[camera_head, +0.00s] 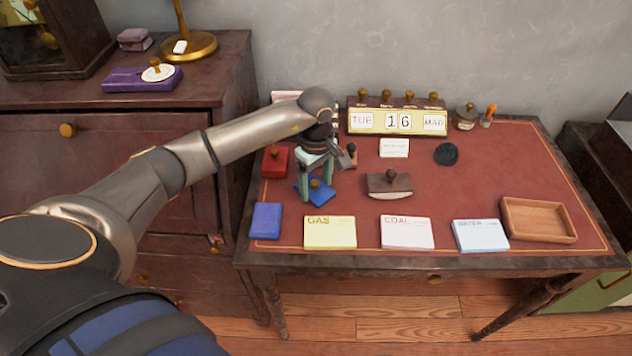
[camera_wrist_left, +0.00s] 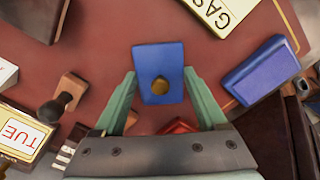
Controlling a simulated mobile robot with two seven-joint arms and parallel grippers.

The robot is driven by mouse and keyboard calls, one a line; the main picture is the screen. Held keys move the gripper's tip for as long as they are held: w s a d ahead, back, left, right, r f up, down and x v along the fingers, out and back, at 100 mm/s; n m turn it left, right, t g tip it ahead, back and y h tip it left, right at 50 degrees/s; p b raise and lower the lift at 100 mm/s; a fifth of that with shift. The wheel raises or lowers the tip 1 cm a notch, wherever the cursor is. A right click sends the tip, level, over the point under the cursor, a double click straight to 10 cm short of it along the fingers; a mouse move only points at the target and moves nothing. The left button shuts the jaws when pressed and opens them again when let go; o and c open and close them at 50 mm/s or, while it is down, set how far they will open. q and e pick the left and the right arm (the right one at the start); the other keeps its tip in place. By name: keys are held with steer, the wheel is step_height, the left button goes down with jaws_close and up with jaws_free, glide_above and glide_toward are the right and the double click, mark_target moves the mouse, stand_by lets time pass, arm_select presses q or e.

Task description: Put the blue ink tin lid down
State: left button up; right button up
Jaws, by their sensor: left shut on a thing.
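The blue ink tin lid (camera_head: 325,195), a flat blue plate with a brass knob, is at the left part of the red desk top. It also shows in the left wrist view (camera_wrist_left: 158,58), between the two green fingers. My left gripper (camera_head: 317,186) points down and is shut on the lid. Whether the lid touches the desk or hangs just above it, I cannot tell. The blue ink tin (camera_head: 266,220) stands without a lid at the desk's front left; it shows at right in the wrist view (camera_wrist_left: 262,72). My right gripper is not in view.
A red tin (camera_head: 275,161) stands behind the lid at left. Yellow (camera_head: 330,232), pink and pale blue card stacks line the front edge. A blotter (camera_head: 389,185) is to the right, and a calendar (camera_head: 397,121) at the back. The desk's right middle is clear.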

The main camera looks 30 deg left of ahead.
mark_target(316, 183)
arm_select(q)
steer(key=o, duration=1.3)
steer(key=shift+r+p, duration=0.25)
steer(key=shift+p, duration=0.1)
step_height(316, 183, up, 12)
steer(key=shift+f, duration=0.1)
